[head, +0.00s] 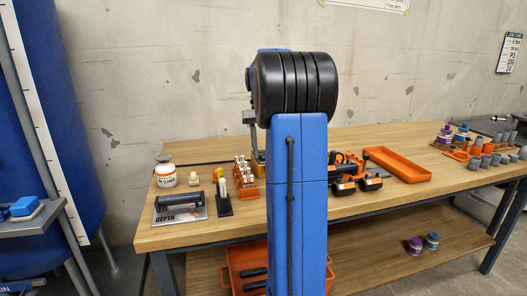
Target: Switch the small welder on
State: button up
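I cannot pick out the small welder for certain. A yellow-orange item (258,160) shows only in part at the back of the workbench, just left of my blue arm, with a grey part above it. My arm stands upright across the middle of the view and covers whatever is behind it. My gripper does not show clearly, so its state cannot be seen. No switch or lit lamp can be made out.
The workbench (225,225) holds a white jar (166,172), a depth gauge plate (170,215), an orange rack (246,188), orange-black tools (345,188), an orange tray (410,172) and grey fittings (484,161). An orange crate (233,270) and two small pots lie on the lower shelf.

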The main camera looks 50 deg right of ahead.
jog(key=v, duration=1.2)
jog(key=shift+s, duration=0.1)
dwell(0.4)
